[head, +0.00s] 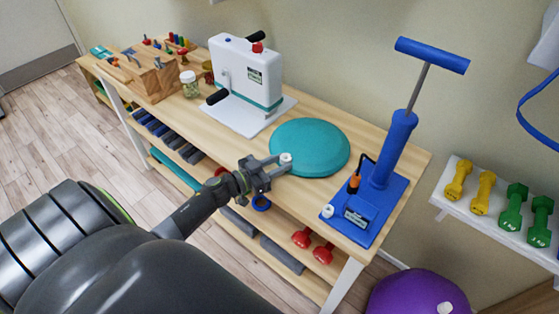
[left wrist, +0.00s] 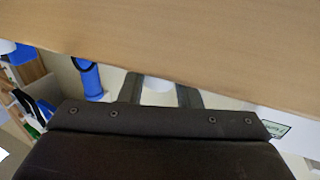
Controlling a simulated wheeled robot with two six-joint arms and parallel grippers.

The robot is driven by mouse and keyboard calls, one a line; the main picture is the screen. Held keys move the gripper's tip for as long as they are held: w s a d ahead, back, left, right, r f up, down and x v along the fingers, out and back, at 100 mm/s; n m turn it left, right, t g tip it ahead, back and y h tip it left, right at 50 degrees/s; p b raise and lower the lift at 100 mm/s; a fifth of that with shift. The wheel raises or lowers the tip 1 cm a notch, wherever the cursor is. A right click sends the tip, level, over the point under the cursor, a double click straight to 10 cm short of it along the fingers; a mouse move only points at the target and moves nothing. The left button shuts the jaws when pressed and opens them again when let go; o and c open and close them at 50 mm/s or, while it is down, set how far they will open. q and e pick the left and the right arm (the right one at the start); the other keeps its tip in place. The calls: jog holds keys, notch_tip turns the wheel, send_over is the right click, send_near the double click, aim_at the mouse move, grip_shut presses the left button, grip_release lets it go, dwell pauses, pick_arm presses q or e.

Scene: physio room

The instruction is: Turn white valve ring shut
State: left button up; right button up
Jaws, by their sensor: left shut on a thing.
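The white valve ring (head: 286,158) sits at the front left rim of the round teal cushion (head: 312,148), which lies flat on the wooden bench (head: 398,160). My left gripper (head: 281,163) comes in from the front left and is shut on the ring. In the left wrist view, the white ring (left wrist: 157,83) shows between the two dark fingers (left wrist: 160,92), partly hidden behind the gripper body. How far the ring is turned cannot be told. My right gripper is not in view.
A blue hand pump (head: 395,150) stands right of the cushion, with a small white fitting (head: 327,211) on its base. A white cranked machine (head: 245,75) stands behind left. Red dumbbells (head: 301,238) lie on the lower shelf. A purple ball (head: 420,294) is on the floor.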

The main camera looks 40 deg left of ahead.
pick_arm(q)
jog(key=shift+a+f+m+g+h, duration=0.1)
jog(key=shift+m+g+h, duration=0.2)
jog(key=shift+m+h, duration=0.3)
jog(key=o, duration=1)
jog(key=b+v, duration=0.2)
jog(key=v, duration=1.5)
jog(key=shift+s+a+b, duration=0.15)
jog(key=shift+b, duration=0.25)
